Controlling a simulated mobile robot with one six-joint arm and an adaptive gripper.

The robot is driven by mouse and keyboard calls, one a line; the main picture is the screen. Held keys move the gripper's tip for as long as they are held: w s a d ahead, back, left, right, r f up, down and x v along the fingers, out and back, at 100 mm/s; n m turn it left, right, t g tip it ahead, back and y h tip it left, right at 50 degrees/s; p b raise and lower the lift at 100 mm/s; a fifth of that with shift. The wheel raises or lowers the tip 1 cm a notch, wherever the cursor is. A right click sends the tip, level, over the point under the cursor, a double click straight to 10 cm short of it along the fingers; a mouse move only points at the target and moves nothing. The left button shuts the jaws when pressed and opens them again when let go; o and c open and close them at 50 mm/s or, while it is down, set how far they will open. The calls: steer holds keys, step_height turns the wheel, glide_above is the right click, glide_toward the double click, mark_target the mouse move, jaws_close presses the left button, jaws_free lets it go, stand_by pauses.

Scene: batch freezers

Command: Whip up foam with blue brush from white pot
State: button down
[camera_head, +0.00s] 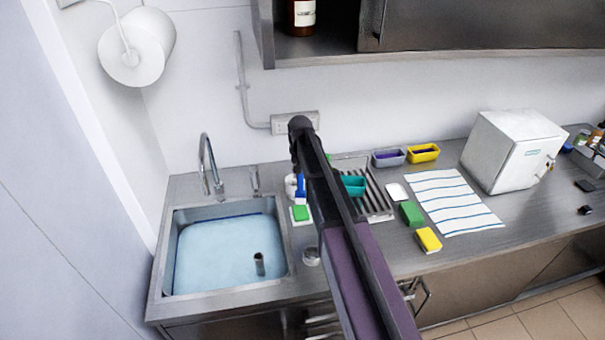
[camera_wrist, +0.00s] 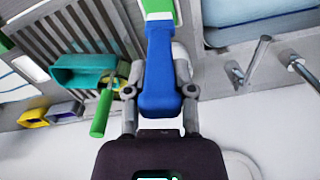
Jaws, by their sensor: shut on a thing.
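My gripper (camera_wrist: 159,88) is shut on the blue brush (camera_wrist: 158,62), one finger on each side of its handle. In the head view the blue brush (camera_head: 301,188) shows at the back counter, right of the sink, and my arm hides most of the gripper. A rounded white thing, seemingly the white pot (camera_head: 290,187), is beside the brush; it also shows partly behind the brush in the wrist view (camera_wrist: 181,52). I cannot tell whether the brush's lower end is inside or outside the pot. No foam can be made out.
The sink (camera_head: 283,240) holds bluish water, with a tap (camera_head: 208,165) behind it. A green sponge (camera_head: 301,213) lies near the brush. A teal container (camera_head: 353,186) stands on the drying rack (camera_head: 378,203). Green (camera_head: 411,214) and yellow (camera_head: 428,239) sponges and a striped towel (camera_head: 452,200) lie right.

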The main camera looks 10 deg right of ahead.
mark_target(300, 186)
step_height(300, 186, down, 2)
steer(key=m+b, duration=0.2)
steer(key=m, duration=0.1)
steer(key=shift+a+f+m, duration=0.1)
steer(key=shift+f+m, duration=0.1)
steer(key=shift+m, duration=0.1)
steer(key=shift+s+f+m, duration=0.1)
steer(key=shift+f+m, duration=0.05)
steer(key=shift+m, duration=0.25)
steer(key=shift+s, duration=0.15)
